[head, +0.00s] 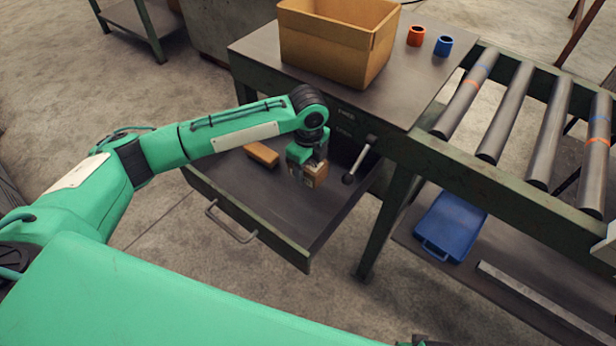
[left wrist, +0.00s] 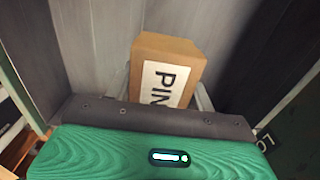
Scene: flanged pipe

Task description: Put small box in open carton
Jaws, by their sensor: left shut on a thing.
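The small box (left wrist: 165,75) is brown cardboard with a white label; in the left wrist view the letters "PIN" show. In the head view the small box (head: 316,172) is at my left gripper (head: 308,172), over the open drawer (head: 240,195). My left gripper is shut on the small box; its fingers are mostly hidden in the wrist view. I cannot tell whether the box touches the drawer floor. The open carton (head: 325,45) is a large tan box standing upright on the bench, behind the drawer. My right gripper is not in view.
Another brown block (head: 262,154) lies at the back left of the drawer. An orange cup (head: 415,36) and a blue cup (head: 443,46) stand right of the carton. A roller conveyor (head: 510,105) is at right, with a blue bin (head: 450,226) on the shelf below.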

